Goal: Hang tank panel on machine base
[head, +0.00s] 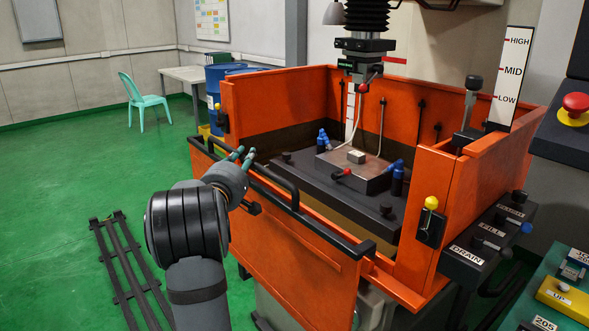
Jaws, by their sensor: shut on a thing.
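The orange tank panel (290,255) stands upright at the front of the machine, with a black rail along its top edge and a black handle (282,184). My gripper (242,157) is shut on the panel's handle at its left end; the wrist partly hides the grip and the panel's left part. The machine base's orange tank (475,190) stands behind the panel. The panel's top sits lower than the tank's side walls. Its right end lies in front of the right wall's front post. I cannot tell whether the panel touches the base.
Inside the tank a dark work table (330,190) carries a metal block (360,172) and blue-topped clamps. A machine head (364,50) hangs above. Yellow-knobbed latches (431,215) sit on the side walls. A black rack (125,270) lies on the green floor, left. Control boxes stand right.

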